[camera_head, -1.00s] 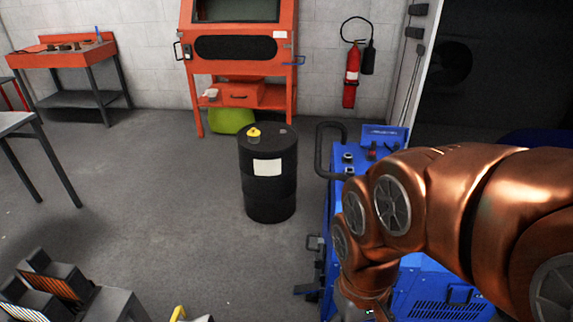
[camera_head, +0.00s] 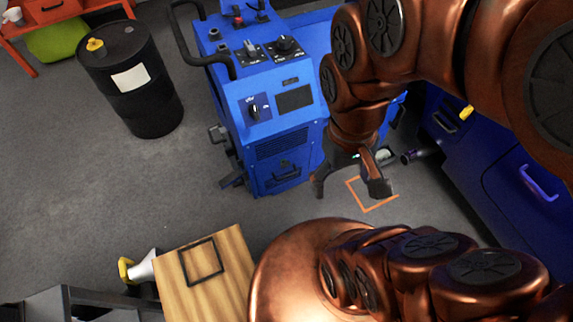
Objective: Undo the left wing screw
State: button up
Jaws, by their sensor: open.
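No wing screw can be made out for certain in the head view. My gripper (camera_head: 348,188) hangs from my copper arm, pointing down, right of the blue machine's front. Its two dark fingers are spread apart with nothing seen between them. The blue machine (camera_head: 277,140) carries knobs, a small dark screen and a black handle. A dark cylindrical part (camera_head: 420,154) and a small pale part beside it show just right of the gripper. My arm hides much of the area behind it.
A blue cabinet (camera_head: 480,175) with a purple handle stands at right, a small yellow piece on it. An orange square outline (camera_head: 372,207) lies on the floor. A wooden top (camera_head: 228,255) with a black square outline is at lower left. A black drum (camera_head: 145,100) stands upper left.

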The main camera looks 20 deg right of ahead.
aim_at(284, 164)
jog(key=u, duration=1.05)
jog(key=k, duration=0.65)
jog(key=u, duration=0.9)
